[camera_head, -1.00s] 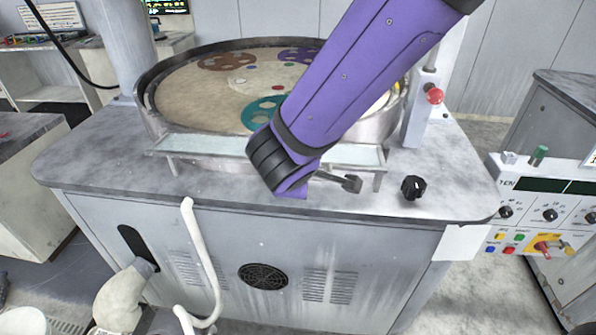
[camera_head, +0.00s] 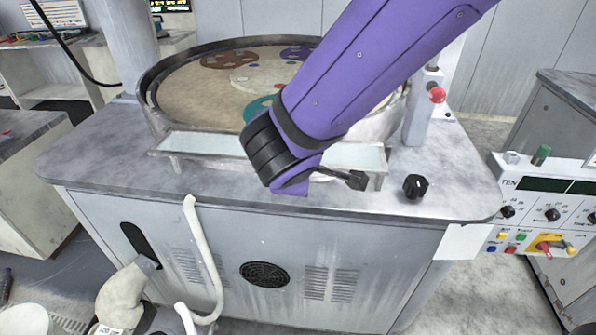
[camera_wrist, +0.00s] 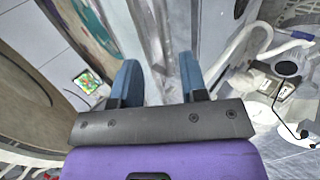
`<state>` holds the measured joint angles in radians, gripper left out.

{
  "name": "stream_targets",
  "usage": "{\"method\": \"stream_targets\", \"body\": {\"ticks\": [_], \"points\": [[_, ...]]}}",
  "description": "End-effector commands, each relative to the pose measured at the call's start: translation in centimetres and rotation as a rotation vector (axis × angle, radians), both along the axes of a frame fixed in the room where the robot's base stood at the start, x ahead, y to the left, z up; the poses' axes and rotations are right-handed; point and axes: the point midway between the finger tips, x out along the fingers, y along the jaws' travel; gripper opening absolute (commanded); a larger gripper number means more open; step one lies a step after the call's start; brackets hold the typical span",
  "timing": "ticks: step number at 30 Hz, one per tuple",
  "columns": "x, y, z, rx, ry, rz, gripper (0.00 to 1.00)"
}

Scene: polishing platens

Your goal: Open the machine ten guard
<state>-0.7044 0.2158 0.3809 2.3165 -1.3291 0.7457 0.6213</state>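Machine ten has a round platen basin (camera_head: 165,72) with a sandy surface and coloured discs. A pale, glassy guard panel (camera_head: 200,143) runs along its front; my purple arm hides its middle. A short bar with a dark end (camera_head: 356,180) sticks out from behind my wrist by the panel; I cannot tell what it belongs to. My gripper (camera_wrist: 158,80) shows in the wrist view with two blue fingers apart. A pale streaked strip (camera_wrist: 152,40) runs behind the gap; contact is not clear. My arm hides the fingers in the head view.
A black knob (camera_head: 415,186) stands on the worktop (camera_head: 110,155) right of the panel. A post with a red button (camera_head: 437,95) stands behind it. A control box marked TEN (camera_head: 545,205) is at the right. A white hose (camera_head: 205,250) hangs down the cabinet front.

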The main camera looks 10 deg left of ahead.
Motion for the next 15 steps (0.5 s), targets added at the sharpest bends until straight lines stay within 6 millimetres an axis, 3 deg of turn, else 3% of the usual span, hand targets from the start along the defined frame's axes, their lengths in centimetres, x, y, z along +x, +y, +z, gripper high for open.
{"method": "stream_targets", "body": {"ticks": [6,15], "points": [[-2.8,0.1,3.2,0.004,-0.003,0.0,0.4],[-4.8,0.1,5.3,0.001,0.0,-0.001,0.4]]}}
